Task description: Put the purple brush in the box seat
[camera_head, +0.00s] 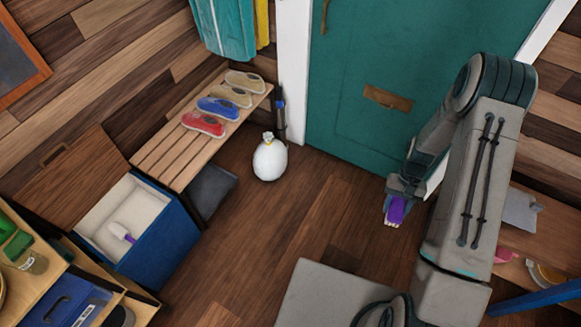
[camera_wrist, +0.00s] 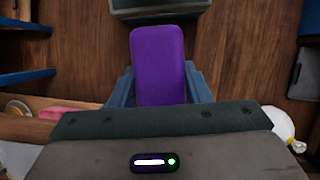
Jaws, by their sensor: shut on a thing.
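My gripper (camera_head: 396,199) is at the right in the head view, in front of the teal door and above the floor. It is shut on the purple brush (camera_head: 397,210), whose pale bristles point down. In the wrist view the brush's purple body (camera_wrist: 158,58) stands between the two blue-grey fingers. The box seat (camera_head: 164,238) is at the left in the head view, well away from my gripper. It is blue with a pale inside, and its wooden lid (camera_head: 65,185) is open, tilted back. A small purple-and-white thing (camera_head: 122,231) lies inside it.
A slatted bench (camera_head: 165,155) with several shoes adjoins the box seat. A white sack (camera_head: 270,158) stands on the floor by the door frame. A shelf unit (camera_head: 50,255) with green and blue things is at the lower left. The middle floor is clear.

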